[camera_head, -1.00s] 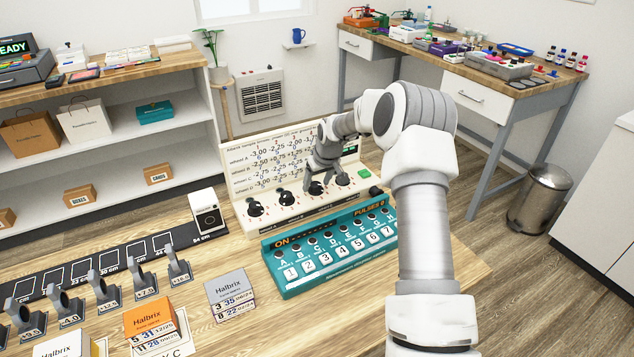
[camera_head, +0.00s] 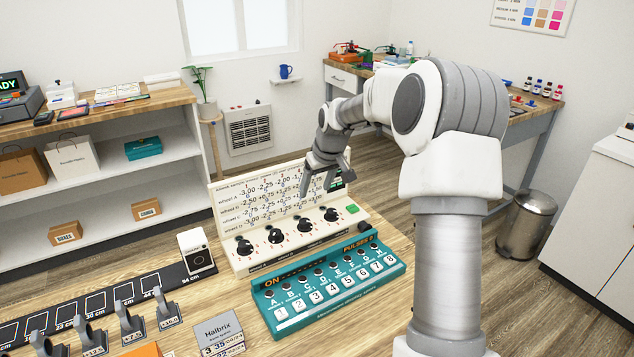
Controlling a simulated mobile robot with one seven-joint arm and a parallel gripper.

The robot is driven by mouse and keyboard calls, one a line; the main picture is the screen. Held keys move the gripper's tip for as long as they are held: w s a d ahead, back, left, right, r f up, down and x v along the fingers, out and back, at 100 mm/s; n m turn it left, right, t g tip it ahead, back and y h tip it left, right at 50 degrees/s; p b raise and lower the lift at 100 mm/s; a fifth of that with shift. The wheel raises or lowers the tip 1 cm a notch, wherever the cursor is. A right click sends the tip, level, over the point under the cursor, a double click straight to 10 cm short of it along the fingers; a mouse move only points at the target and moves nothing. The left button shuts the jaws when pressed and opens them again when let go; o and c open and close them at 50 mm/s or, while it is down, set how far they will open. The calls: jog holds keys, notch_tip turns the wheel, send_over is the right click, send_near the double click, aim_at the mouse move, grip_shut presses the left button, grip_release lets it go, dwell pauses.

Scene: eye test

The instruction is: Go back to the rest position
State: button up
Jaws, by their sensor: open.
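My gripper (camera_head: 318,188) is open and empty, with its fingers pointing down. It hangs in front of the upright chart of the cream dial panel (camera_head: 287,252), above the dials. It hides part of the chart's right side. My arm rises at the right of the view and reaches left to the gripper. The cream panel has several black dials (camera_head: 304,229) in a row and a green button (camera_head: 352,209) at its right. I cannot tell how far the gripper is from the chart.
A teal switch box (camera_head: 335,289) stands in front of the panel. A white block (camera_head: 196,251) and a black marked strip (camera_head: 90,308) lie to the left, with several grey stands. A grey Halbrix box (camera_head: 218,330) is near the front. A metal bin (camera_head: 525,222) stands on the floor at right.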

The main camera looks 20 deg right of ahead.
jog(key=shift+s+r, duration=0.2)
jog(key=shift+r, duration=0.25)
jog(key=s+a+r+m+h+p, duration=0.1)
jog(key=s+a+r, duration=0.1)
jog(key=s+r, duration=0.7)
jog(key=s+a+r+m+h+p, duration=0.15)
jog(key=s+r, duration=0.25)
jog(key=s, duration=0.9)
jog(key=s+a+r+y+p, duration=0.1)
jog(key=s+a, duration=0.2)
jog(key=s, duration=0.4)
jog(key=s+a+r+t+p, duration=0.1)
jog(key=s+a, duration=0.3)
jog(key=s, duration=0.4)
jog(key=shift+s+r+y+p, duration=0.25)
jog(key=shift+r+y+p, duration=0.1)
jog(key=shift+r+p, duration=0.3)
jog(key=shift+n, duration=0.25)
